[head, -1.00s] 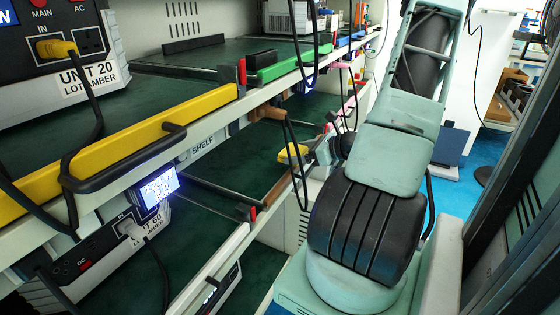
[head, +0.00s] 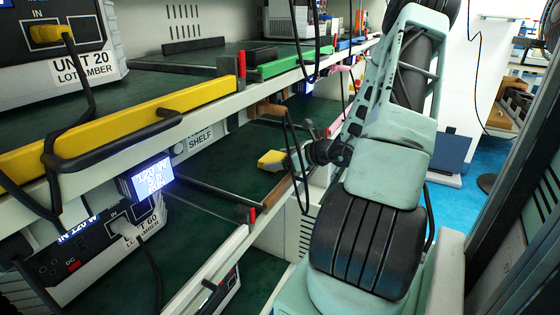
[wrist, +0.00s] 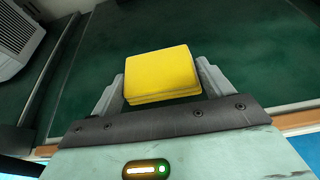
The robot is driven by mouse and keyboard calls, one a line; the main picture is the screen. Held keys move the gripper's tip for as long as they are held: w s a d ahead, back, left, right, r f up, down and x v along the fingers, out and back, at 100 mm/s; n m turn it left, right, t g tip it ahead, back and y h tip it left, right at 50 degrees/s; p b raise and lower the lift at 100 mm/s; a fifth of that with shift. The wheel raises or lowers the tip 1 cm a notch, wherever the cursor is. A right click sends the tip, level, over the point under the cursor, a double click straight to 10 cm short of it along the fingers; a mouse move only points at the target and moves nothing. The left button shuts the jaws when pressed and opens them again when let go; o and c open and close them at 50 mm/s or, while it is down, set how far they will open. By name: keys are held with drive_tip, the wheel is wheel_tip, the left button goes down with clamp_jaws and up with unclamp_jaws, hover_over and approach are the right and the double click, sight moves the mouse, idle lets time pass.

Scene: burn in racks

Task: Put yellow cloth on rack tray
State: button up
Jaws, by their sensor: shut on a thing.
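The yellow cloth (wrist: 160,72) is a folded pad held between the two grey fingers of my gripper (wrist: 160,90) in the wrist view. In the head view the cloth (head: 270,158) shows at mid-picture, over the dark green lower-level rack tray (head: 225,172). The green tray surface also fills the wrist view behind the cloth (wrist: 235,45). I cannot tell whether the cloth touches the tray. My gripper's fingers are partly hidden in the head view by black cables and the arm.
The upper shelf's front rail carries a yellow bar (head: 130,125) and a green bar (head: 290,65). Black cables (head: 297,165) hang in front of the lower shelf. A power unit with a lit display (head: 153,180) stands lower left. A grey vented unit (wrist: 20,35) is at the wrist view's upper left.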

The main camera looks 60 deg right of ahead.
drive_tip(key=shift+f, duration=0.1)
drive_tip(key=o, duration=1)
drive_tip(key=shift+r, duration=0.2)
drive_tip(key=p+v, duration=0.4)
drive_tip(key=v, duration=0.8)
drive_tip(key=shift+f, duration=0.1)
